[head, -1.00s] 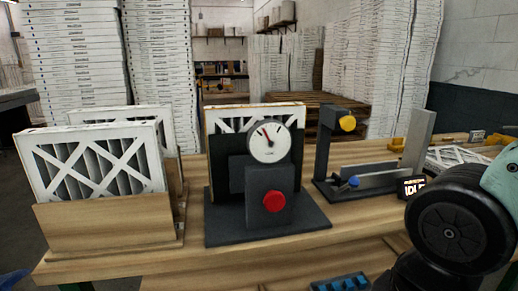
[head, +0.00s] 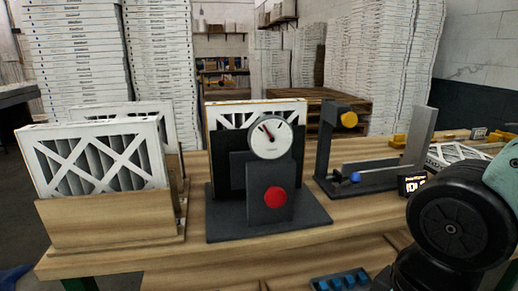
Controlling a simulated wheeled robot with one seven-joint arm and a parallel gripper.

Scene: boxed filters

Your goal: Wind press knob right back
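The picture shows two dark grey fixtures on the wooden bench, and I cannot tell for certain which one the task calls the press. The right one is an upright frame (head: 326,148) with a yellow knob (head: 349,119) near its top and a blue knob (head: 355,177) low down by its rail. The middle one has a round white dial gauge (head: 270,139) above a block with a red round knob or button (head: 275,197). A white-framed filter (head: 230,106) stands behind the gauge. My gripper is out of view; only links of my arm show at the lower right.
Filters (head: 98,158) stand in a wooden holder (head: 105,219) at the left. A small display (head: 413,185) stands right of the frame, close to my arm. A blue tray (head: 340,281) sits below the bench's front edge. Stacks of white filters fill the background.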

